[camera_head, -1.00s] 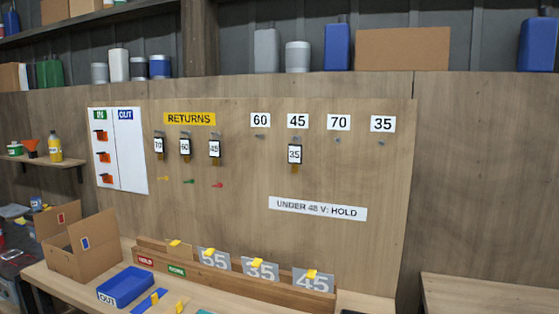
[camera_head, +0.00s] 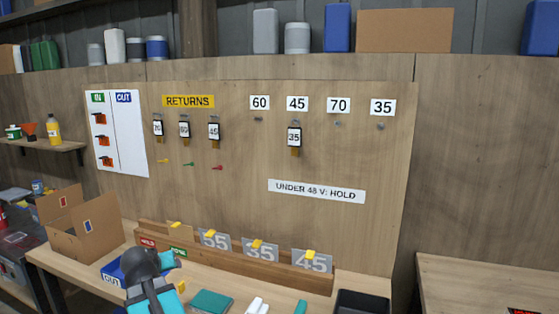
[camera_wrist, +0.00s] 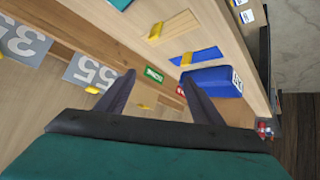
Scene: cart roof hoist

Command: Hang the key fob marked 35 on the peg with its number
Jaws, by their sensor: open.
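The key fob marked 35 (camera_head: 294,137) hangs on the peg under the 45 label (camera_head: 297,104). The peg under the 35 label (camera_head: 381,127) is bare. Fobs marked 70 (camera_head: 158,129), 60 (camera_head: 184,130) and 45 (camera_head: 214,131) hang under the RETURNS sign (camera_head: 188,101). My arm shows low in the head view, over the bench near the blue OUT bin, well below and left of the 35 fob. In the wrist view my gripper (camera_wrist: 160,88) is open and empty, its fingers spread above the bench. The fobs are outside the wrist view.
A wooden rack (camera_head: 300,275) with numbered grey cards runs along the back of the bench. The blue bin (camera_wrist: 212,82) lies beyond my fingers. A cardboard box (camera_head: 80,235) stands at left, a black tray (camera_head: 362,303) at right. The pegs 60 (camera_head: 258,119) and 70 (camera_head: 338,124) are bare.

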